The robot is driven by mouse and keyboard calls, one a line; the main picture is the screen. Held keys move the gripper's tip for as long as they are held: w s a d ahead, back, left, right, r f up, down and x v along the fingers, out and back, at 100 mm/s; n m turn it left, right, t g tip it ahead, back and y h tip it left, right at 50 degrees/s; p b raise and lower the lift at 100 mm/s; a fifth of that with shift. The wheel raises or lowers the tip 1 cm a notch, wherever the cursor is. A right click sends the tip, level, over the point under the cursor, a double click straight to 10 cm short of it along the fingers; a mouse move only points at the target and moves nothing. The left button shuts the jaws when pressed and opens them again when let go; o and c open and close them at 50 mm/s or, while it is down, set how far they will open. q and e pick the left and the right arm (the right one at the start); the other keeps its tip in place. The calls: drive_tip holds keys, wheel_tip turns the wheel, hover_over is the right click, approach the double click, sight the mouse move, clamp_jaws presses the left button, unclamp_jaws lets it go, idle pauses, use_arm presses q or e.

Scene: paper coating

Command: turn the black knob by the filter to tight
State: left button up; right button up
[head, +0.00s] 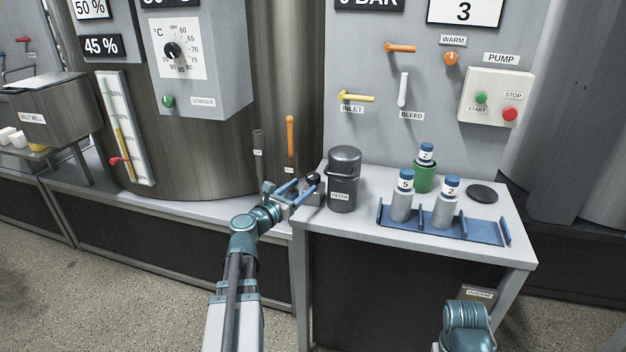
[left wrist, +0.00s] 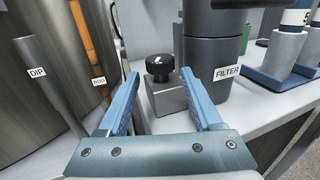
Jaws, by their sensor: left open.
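The black knob (left wrist: 159,67) sits on a small grey metal block (left wrist: 170,98) beside the filter. It has a white mark on top. The knob also shows in the head view (head: 313,178), just left of the filter. The filter (head: 344,180) is a dark grey lidded cylinder with a FILTER label, and it fills the upper right in the left wrist view (left wrist: 212,50). My left gripper (head: 298,190) is open, its blue fingers (left wrist: 163,88) pointing at the knob from either side and short of it. My right gripper is out of sight; only part of my right arm shows at the bottom.
A blue rack (head: 470,233) with bottles stands right of the filter, near a green holder (head: 424,178) and a black disc (head: 482,194). The DIP rod (left wrist: 48,82) and an orange-handled rod (left wrist: 92,45) stand left of the knob. The bench's front left corner is clear.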

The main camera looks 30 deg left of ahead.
sight(307, 181)
use_arm(q)
drive_tip(key=w, duration=0.6)
drive_tip(key=shift+w+d, duration=0.2)
drive_tip(key=shift+d, duration=0.05)
drive_tip(key=shift+c, duration=0.4)
clamp_jaws()
drive_tip(key=shift+w+a+m+h, duration=0.15)
drive_tip(key=shift+m+h, duration=0.35)
drive_tip(key=shift+h, duration=0.3)
drive_tip(key=m+h, duration=0.1)
drive_tip(key=h, duration=0.1)
drive_tip(key=shift+m+g+h, duration=0.4)
drive_tip(key=shift+h, duration=0.3)
